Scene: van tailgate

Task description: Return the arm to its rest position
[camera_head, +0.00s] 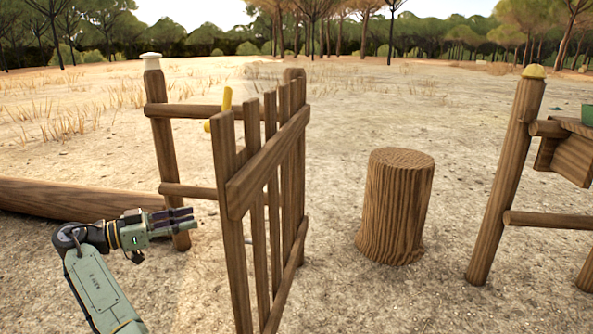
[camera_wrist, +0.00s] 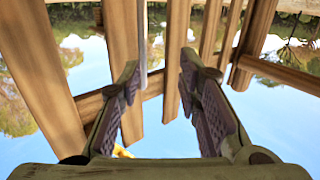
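My gripper (camera_head: 181,219) is at the lower left in the head view, at the end of my green arm. It is beside the wooden gate (camera_head: 262,190), to the left of its slats and a little apart from them. In the wrist view my gripper (camera_wrist: 158,100) shows its two dark padded fingers spread apart with nothing between them. Wooden slats (camera_wrist: 122,50) of the gate stand beyond the fingers.
A fence post (camera_head: 168,150) with a pale cap stands behind my gripper. A log (camera_head: 80,199) lies at the left. A stump (camera_head: 396,205) stands right of the gate, then another post (camera_head: 508,180) with a yellow cap. The sandy ground between gate and stump is free.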

